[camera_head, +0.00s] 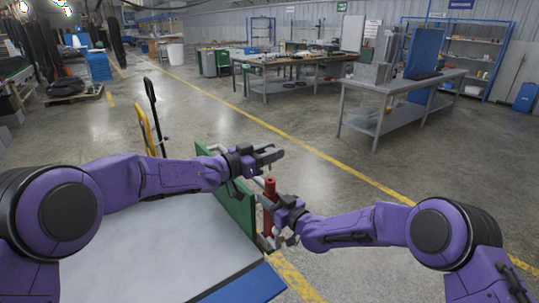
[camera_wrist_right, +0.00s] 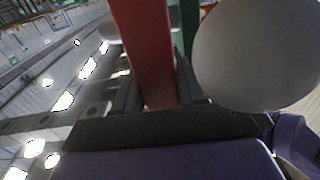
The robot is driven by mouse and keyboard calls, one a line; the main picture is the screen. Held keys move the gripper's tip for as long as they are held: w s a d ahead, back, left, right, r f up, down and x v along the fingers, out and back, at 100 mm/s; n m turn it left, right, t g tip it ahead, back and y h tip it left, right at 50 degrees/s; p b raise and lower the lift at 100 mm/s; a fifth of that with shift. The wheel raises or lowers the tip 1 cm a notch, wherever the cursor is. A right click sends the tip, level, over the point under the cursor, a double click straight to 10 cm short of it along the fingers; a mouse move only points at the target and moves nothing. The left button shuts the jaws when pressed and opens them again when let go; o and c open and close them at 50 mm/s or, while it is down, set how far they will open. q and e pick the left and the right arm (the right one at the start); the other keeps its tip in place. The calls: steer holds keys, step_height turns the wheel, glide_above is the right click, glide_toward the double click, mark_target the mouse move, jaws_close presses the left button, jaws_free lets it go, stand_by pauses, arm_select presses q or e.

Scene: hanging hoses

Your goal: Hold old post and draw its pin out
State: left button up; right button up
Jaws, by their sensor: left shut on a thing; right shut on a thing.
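The red post (camera_head: 269,196) stands upright beside the green board, with a round top. My right gripper (camera_head: 277,216) is shut on it partway down. In the right wrist view the post (camera_wrist_right: 146,50) rises from between the fingers (camera_wrist_right: 155,100) as a broad red bar. My left gripper (camera_head: 269,155) is shut just above and apart from the post's top, its fingers pointing right. What it holds, seemingly the pin, is mostly hidden between the dark fingers and cannot be made out clearly.
The green board (camera_head: 240,208) edges a white cart deck (camera_head: 165,245). A pale grey bar end (camera_head: 216,148) sticks up behind the board, near my left gripper. A large grey rounded part (camera_wrist_right: 255,52) is close in the right wrist view. Open floor lies beyond.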

mark_target(270, 149)
arm_select(q)
steer(key=shift+r, duration=1.55)
arm_select(e)
steer(key=o, duration=1.3)
steer(key=shift+c, duration=0.2)
